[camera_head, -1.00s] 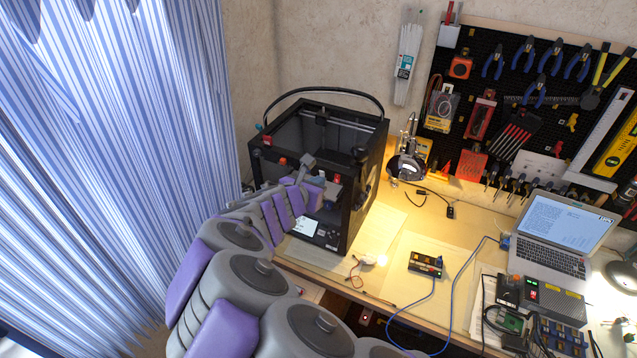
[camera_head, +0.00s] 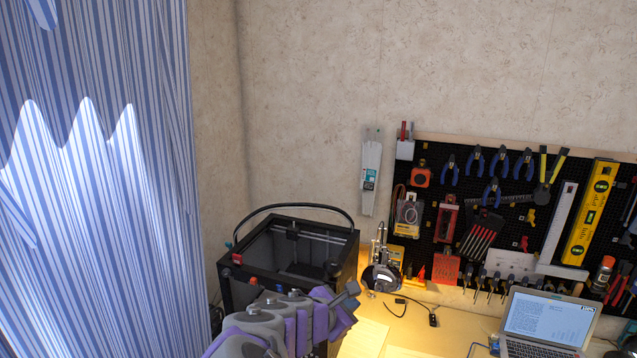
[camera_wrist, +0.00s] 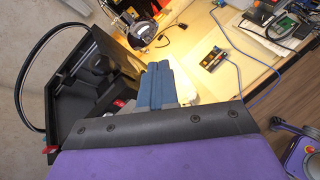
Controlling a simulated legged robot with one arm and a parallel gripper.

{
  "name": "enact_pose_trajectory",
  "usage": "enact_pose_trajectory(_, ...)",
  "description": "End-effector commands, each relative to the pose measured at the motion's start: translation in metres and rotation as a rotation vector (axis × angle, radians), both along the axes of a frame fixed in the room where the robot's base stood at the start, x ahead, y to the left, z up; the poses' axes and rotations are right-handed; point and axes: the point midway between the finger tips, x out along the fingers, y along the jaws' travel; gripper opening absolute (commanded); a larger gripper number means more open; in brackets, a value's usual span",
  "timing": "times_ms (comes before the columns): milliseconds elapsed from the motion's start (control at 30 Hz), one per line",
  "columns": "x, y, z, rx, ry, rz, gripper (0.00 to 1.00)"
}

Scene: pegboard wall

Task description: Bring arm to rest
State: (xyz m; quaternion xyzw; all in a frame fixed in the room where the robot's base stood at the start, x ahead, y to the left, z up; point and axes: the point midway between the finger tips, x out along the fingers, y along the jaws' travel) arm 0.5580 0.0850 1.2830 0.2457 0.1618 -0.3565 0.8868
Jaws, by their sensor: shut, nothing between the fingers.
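My arm shows at the bottom middle of the head view, grey with purple pads, with my gripper (camera_head: 350,294) at its right end. The gripper appears in front of the lower right part of the black 3D printer (camera_head: 346,262); I cannot tell the gap between them. In the wrist view the blue-grey fingers of my gripper (camera_wrist: 155,84) are together with nothing between them. The rest of my arm is cut off by the lower edge of the head view.
The wooden bench (camera_head: 455,331) holds the printer, a round black-and-silver device (camera_head: 381,277) and a laptop (camera_head: 546,319). A tool-hung pegboard (camera_head: 432,178) is on the wall. A striped curtain (camera_head: 95,190) hangs at the left. A blue-cabled box (camera_wrist: 212,60) lies on the bench.

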Motion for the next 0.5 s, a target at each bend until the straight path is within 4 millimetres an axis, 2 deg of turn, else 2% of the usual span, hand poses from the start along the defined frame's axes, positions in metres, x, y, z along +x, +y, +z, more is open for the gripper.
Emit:
enact_pose_trajectory(33,-0.016,-0.033,0.003,0.083,-0.035,-0.122,0.00)
enact_pose_trajectory(100,-0.043,-0.073,0.002,0.203,-0.075,-0.301,0.00)
enact_pose_trajectory(200,-0.090,-0.119,-0.007,0.372,-0.128,-0.560,0.00)
enact_pose_trajectory(333,-0.157,-0.151,-0.026,0.580,-0.186,-0.881,0.00)
enact_pose_trajectory(400,-0.194,-0.158,-0.039,0.681,-0.201,-1.051,0.00)
enact_pose_trajectory(500,-0.244,-0.156,-0.058,0.820,-0.215,-1.280,0.00)
